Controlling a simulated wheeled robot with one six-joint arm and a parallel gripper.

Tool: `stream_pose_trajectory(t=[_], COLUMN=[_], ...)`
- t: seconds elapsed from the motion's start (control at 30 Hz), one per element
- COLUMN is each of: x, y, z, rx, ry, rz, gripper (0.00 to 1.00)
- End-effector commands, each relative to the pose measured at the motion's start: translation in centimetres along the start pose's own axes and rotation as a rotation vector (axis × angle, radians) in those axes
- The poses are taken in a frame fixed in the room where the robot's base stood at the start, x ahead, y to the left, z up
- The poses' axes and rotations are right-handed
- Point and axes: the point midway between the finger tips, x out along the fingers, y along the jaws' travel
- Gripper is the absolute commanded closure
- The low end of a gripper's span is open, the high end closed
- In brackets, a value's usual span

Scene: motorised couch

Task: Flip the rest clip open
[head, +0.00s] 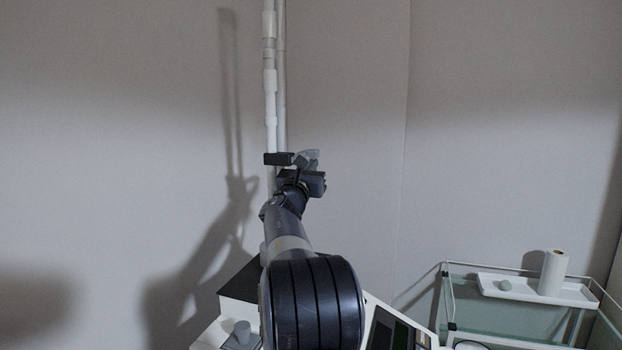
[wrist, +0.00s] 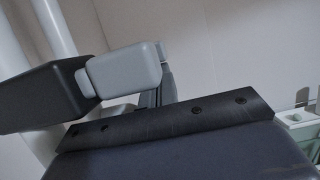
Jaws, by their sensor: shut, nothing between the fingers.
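The rest clip is on the pole in the head view, where its dark block (head: 278,158) shows just left of my gripper (head: 308,160). In the wrist view a dark block (wrist: 45,92) with a light grey rounded end piece (wrist: 125,70) fills the left and appears to be the clip. My gripper is shut and empty, close to the grey piece. Its grey fingers show only partly behind that piece in the wrist view. I cannot tell whether they touch it, or how far the clip is turned.
A tall white pole (head: 270,95) stands in front of a plain grey wall (head: 130,90). Space right of my gripper is clear.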

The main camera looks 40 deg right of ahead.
Motion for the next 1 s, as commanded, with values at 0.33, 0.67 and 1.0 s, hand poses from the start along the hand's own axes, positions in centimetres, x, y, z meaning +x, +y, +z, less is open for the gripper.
stream_pose_trajectory(t=[0.33, 0.67, 1.0], x=[0.1, 0.3, 0.5], y=[-0.1, -0.1, -0.1], z=[0.0, 0.8, 2.0], rx=[0.000, 0.000, -0.001], ry=[-0.124, -0.255, -0.340], rz=[-0.001, -0.002, -0.002], gripper=[1.00, 1.00, 1.00])
